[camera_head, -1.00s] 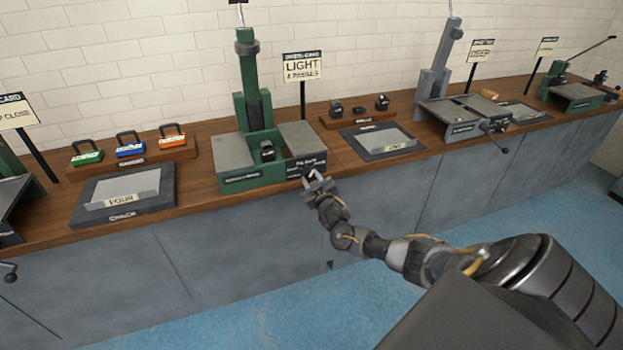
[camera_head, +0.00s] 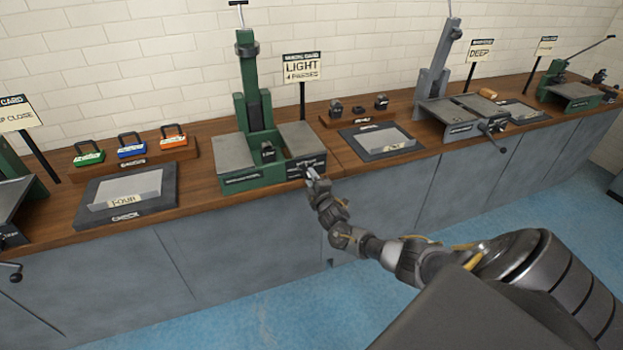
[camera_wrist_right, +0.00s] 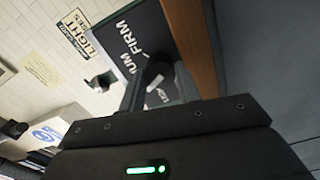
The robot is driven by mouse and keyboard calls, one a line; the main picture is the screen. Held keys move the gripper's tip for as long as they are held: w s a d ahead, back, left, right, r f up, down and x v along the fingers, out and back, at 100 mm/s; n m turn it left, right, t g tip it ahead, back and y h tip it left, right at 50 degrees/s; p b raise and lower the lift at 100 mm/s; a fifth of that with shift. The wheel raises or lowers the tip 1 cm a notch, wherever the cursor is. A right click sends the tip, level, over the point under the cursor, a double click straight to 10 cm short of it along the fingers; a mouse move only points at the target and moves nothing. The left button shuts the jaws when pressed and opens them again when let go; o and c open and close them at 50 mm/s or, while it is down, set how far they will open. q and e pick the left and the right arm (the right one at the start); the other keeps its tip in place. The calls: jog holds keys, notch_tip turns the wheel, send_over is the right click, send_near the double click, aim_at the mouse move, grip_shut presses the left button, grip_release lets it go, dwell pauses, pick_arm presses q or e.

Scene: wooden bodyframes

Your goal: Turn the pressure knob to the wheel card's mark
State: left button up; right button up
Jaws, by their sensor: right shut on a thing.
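The wheel card (camera_head: 301,67) stands on a post behind the green machine and reads "LIGHT" with "4 PASSES" below it. It also shows, sideways, in the right wrist view (camera_wrist_right: 80,35). The green machine (camera_head: 240,180) stands on the bench. My right gripper (camera_head: 312,174) is at the right part of its front face. In the right wrist view, the dark dial plate (camera_wrist_right: 135,45) carries the words "FIRM" and a partly covered "...IUM". My right gripper (camera_wrist_right: 150,85) is shut on the dark pressure knob (camera_wrist_right: 158,72), which is mostly hidden. My left gripper is out of view.
A tray marked "FOUR" (camera_head: 125,216) lies left of the machine, with green, blue and orange padlock-like blocks behind it. Another dark tray (camera_head: 380,154) lies to the right. A grey machine (camera_head: 446,110) stands farther right. The bench edge runs below my gripper.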

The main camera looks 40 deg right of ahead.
jog(key=n+p, duration=0.1)
jog(key=n, duration=0.6)
dwell(0.6)
jog(key=o, duration=1)
jog(key=v, duration=1)
jog(key=shift+s+a+p, duration=0.15)
jog(key=shift+s+p, duration=0.2)
jog(key=shift+p, duration=0.05)
